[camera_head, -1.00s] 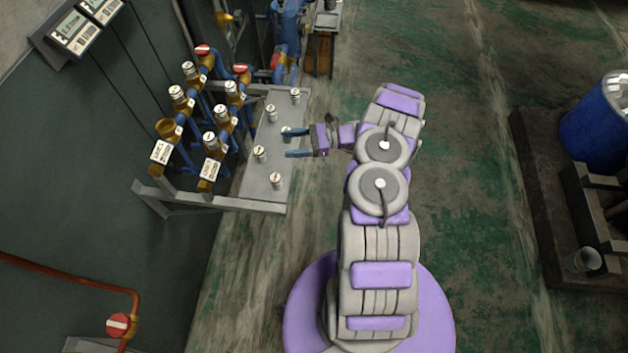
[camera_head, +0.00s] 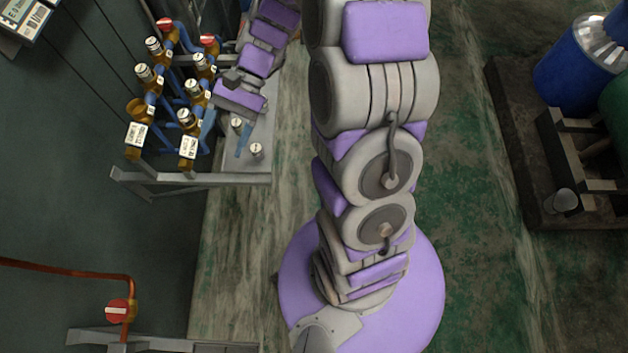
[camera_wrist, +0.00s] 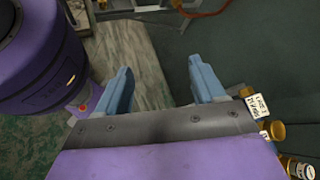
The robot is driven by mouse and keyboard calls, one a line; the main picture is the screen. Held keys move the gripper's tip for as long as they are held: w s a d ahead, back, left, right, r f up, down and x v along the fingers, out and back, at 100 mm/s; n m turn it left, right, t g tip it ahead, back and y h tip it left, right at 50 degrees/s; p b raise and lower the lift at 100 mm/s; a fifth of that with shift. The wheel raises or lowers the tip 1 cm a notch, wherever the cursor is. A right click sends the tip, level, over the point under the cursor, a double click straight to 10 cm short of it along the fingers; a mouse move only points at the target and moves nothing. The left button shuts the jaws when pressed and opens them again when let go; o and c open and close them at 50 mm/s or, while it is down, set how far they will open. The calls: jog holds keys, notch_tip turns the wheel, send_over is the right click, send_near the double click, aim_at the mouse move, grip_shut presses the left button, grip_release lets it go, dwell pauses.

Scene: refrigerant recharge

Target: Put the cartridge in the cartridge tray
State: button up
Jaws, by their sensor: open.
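Small pale cylinders that look like cartridges stand on a grey metal shelf (camera_head: 258,172). One (camera_head: 256,149) stands near its front right corner, and another (camera_head: 236,124) is close to my gripper. I cannot tell which is the task's cartridge, or whether this shelf is the cartridge tray. In the head view, my gripper points down over the shelf, and one blue finger shows; my arm hides the rear of the shelf. In the wrist view, my gripper (camera_wrist: 162,87) is open, its blue fingers wide apart, with nothing between them.
Blue pipes with brass valves, white caps and labels (camera_head: 138,132) stand just left of the shelf. A red-handled valve (camera_head: 118,312) on a copper pipe is at lower left. A blue drum (camera_head: 578,65) stands at far right. The green floor (camera_head: 455,190) right of my arm is clear.

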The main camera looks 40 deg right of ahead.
jog(key=s+d+r+n+t+h, duration=0.1)
jog(key=s+d+r+n+h, duration=0.1)
jog(key=s, duration=0.8)
jog(key=s+d+r+n+t+h, duration=0.1)
jog(key=s+d+r+n+h, duration=0.2)
jog(key=s+d+n+h, duration=0.2)
jog(key=s+h, duration=0.3)
jog(key=s, duration=0.3)
jog(key=shift+s+d+n+t, duration=0.15)
jog(key=shift+d+n+t, duration=0.05)
jog(key=shift+n+t, duration=0.2)
jog(key=shift+r, duration=0.15)
notch_tip(320, 180, up, 7)
jog(key=p, duration=0.4)
